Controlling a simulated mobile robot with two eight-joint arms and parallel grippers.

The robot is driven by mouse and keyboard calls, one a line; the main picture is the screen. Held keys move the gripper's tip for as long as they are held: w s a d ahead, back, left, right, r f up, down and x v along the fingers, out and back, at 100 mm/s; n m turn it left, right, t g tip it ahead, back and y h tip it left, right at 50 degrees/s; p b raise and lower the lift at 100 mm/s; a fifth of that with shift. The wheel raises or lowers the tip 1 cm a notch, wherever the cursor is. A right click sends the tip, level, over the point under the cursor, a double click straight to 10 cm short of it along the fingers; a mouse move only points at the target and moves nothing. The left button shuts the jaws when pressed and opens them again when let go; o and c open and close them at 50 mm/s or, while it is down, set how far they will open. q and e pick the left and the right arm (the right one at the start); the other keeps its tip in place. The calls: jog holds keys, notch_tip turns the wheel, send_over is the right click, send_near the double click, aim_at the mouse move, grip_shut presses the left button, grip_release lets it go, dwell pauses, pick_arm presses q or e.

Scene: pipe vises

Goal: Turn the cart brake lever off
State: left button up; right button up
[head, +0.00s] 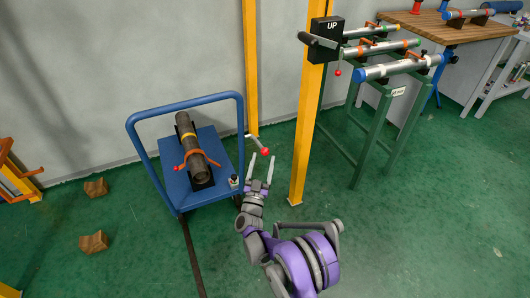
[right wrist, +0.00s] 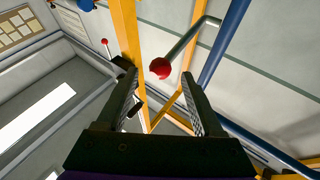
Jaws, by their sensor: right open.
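The blue cart (head: 221,150) stands left of the yellow post, with a dark pipe (head: 192,147) on top. The brake lever (head: 257,141) is a grey rod with a red ball knob (head: 265,151) at the cart's right side. In the right wrist view, the knob (right wrist: 160,68) shows ahead of the fingertips, between them, with its rod running up right. My right gripper (head: 262,156) is open and empty, its fingers pointing at the knob. It also shows in the right wrist view (right wrist: 162,78). I cannot tell whether it touches the knob. My left gripper is out of view.
A yellow post (head: 307,130) carries a black box marked UP (head: 325,31) with a crank, close right of my gripper. A green rack (head: 376,120) holds several pipes farther right. Two brown blocks (head: 94,242) lie on the floor at left.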

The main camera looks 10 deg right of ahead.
aim_at(265, 151)
jog(key=shift+x, duration=2.15)
grip_shut()
